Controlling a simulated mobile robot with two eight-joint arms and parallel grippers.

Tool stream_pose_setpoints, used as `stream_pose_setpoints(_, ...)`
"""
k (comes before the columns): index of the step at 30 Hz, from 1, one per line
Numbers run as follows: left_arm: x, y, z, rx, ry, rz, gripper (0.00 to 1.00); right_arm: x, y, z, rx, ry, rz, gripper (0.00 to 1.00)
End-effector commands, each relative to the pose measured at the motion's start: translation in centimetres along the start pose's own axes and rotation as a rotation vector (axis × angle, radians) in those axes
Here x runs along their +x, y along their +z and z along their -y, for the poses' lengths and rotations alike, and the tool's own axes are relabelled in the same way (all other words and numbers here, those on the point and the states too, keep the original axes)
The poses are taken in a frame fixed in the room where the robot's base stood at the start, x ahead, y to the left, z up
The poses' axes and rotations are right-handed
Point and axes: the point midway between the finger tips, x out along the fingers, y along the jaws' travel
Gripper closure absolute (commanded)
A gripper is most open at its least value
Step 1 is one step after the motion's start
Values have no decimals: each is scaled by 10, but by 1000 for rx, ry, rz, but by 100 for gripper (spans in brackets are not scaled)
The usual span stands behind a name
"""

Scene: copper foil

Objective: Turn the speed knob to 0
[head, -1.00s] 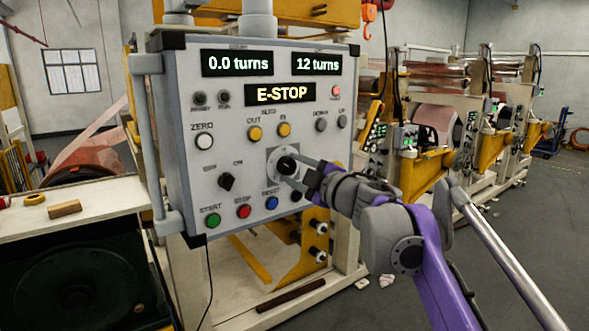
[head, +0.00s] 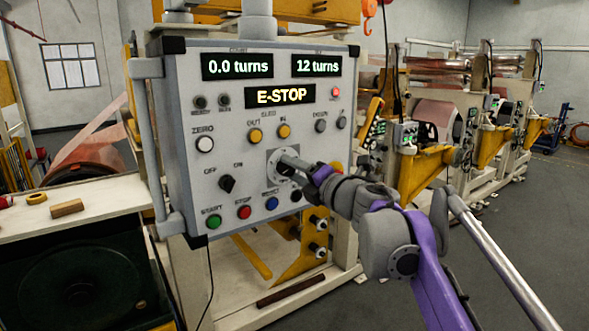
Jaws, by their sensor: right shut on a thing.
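The speed knob is a dark knob on a round pale dial (head: 275,169) at the lower right of the grey control panel (head: 190,176). My right gripper (head: 287,163) reaches in from the right and is shut on the knob. The fingers cover most of the knob, so its pointer cannot be read. The panel displays read "0.0 turns", "12 turns" and "E-STOP" (head: 281,95). My left gripper is not in view.
A black OFF/ON selector (head: 226,183) is left of the dial. Green (head: 214,222), red (head: 244,212) and blue (head: 271,203) buttons sit below. A white button (head: 204,144) and yellow buttons (head: 255,135) are above. A bench (head: 100,197) stands at left.

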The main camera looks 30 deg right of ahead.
Motion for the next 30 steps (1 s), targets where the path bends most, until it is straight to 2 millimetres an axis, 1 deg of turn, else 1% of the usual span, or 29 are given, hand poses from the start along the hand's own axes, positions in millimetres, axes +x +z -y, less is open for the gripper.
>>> stream_pose_setpoints(6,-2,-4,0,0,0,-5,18,0,1,-2,-191,1,2,100)
stream_pose_setpoints(15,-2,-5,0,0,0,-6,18,0,0,-2,-389,1,2,100)
stream_pose_setpoints(22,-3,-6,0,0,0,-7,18,0,0,-2,-469,1,2,100)
stream_pose_setpoints(30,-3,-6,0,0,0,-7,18,0,0,-2,-496,1,1,100)
